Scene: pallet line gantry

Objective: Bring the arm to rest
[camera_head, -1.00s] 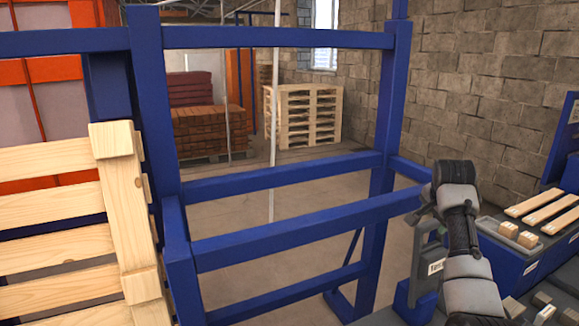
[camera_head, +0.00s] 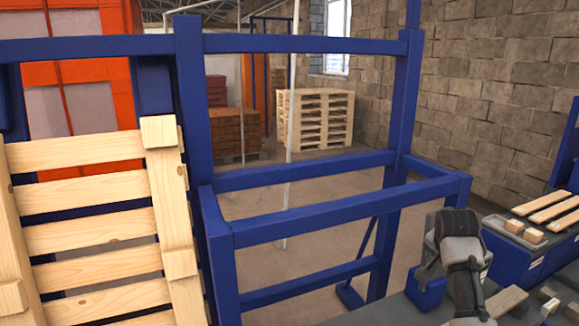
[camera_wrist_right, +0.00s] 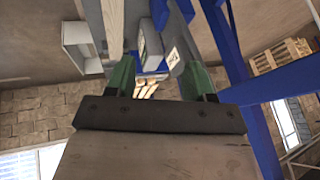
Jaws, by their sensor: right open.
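My right arm (camera_head: 460,255) comes in from the lower right in the head view, bent in front of the workbench. Its fingertips cannot be made out there. In the right wrist view, the right gripper (camera_wrist_right: 158,78) shows two green fingers spread well apart, with nothing held between them. My left arm and gripper are not in view.
A blue gantry frame (camera_head: 310,218) stands ahead. A wooden pallet (camera_head: 90,190) leans upright at the left. The bench at right holds wooden slats (camera_head: 548,206) and small blocks (camera_head: 514,226). A pallet stack (camera_head: 315,120) stands far back. A stone wall (camera_head: 490,90) closes the right.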

